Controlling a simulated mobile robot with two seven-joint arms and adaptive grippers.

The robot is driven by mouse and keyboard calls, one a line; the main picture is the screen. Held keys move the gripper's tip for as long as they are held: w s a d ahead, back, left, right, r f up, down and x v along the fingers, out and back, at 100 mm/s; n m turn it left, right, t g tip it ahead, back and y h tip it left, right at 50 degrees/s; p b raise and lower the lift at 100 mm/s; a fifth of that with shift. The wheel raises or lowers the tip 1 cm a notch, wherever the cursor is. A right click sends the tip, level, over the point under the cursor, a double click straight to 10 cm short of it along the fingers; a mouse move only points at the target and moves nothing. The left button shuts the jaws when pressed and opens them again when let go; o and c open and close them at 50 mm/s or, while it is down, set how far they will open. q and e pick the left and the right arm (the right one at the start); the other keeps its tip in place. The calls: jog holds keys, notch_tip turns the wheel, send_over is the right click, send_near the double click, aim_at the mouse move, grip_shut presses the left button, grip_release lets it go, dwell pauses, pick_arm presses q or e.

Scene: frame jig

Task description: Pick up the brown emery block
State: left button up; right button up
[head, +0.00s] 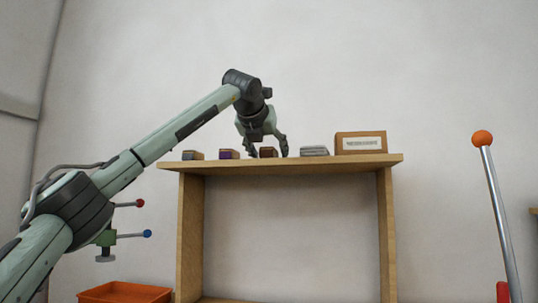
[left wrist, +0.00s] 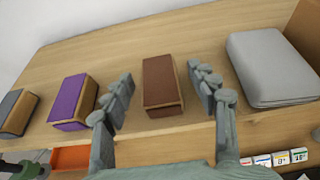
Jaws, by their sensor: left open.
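The brown emery block (left wrist: 160,82) lies on the wooden shelf top, between the two open fingers of my left gripper (left wrist: 162,98) in the left wrist view. Gaps show on both sides of it, so the fingers look apart from it. In the head view the brown block (head: 268,152) sits partly behind the fingers of my left gripper (head: 268,150), which points down at the shelf top. My right gripper is in neither view.
A purple block (left wrist: 72,101) and a grey block (left wrist: 17,111) lie to the left. A grey rounded stack (left wrist: 270,65) lies to the right, then a labelled box (head: 361,142). The wooden shelf (head: 290,166) has a front edge close by. An orange tray (head: 124,292) is below.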

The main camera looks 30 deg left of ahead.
pick_arm(q)
jog(key=c, duration=1.2)
jog(key=shift+c, duration=0.2)
jog(key=shift+r, duration=0.15)
